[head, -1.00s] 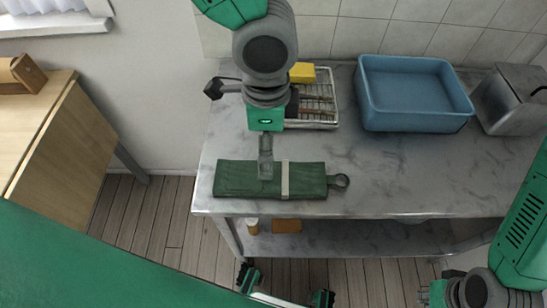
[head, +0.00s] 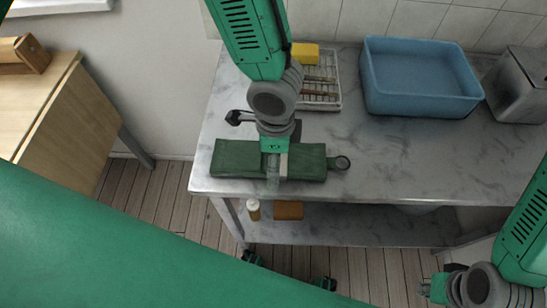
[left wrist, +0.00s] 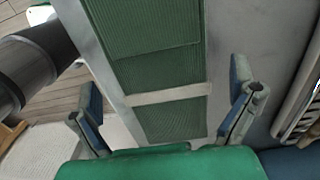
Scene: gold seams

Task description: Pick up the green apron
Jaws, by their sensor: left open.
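The green apron (head: 232,158) lies as a flat folded bundle along the front edge of the grey marbled table. A pale band (head: 283,162) goes across it, and a dark ring sticks out at its right end. My left gripper (head: 272,182) is over the apron, just left of the band. In the left wrist view the apron (left wrist: 155,60) and its band lie between the two spread fingers of my left gripper (left wrist: 164,78), with nothing held. My right gripper (head: 428,290) is low at the right, away from the table; its fingers are too small to read.
A blue basin (head: 418,82), a metal box (head: 520,88) and a white rack (head: 322,92) with a yellow block (head: 305,53) stand at the back of the table (head: 400,160). A lower shelf (head: 350,232) holds a small bottle (head: 253,209) and a brown block (head: 288,210). The table's right front is clear.

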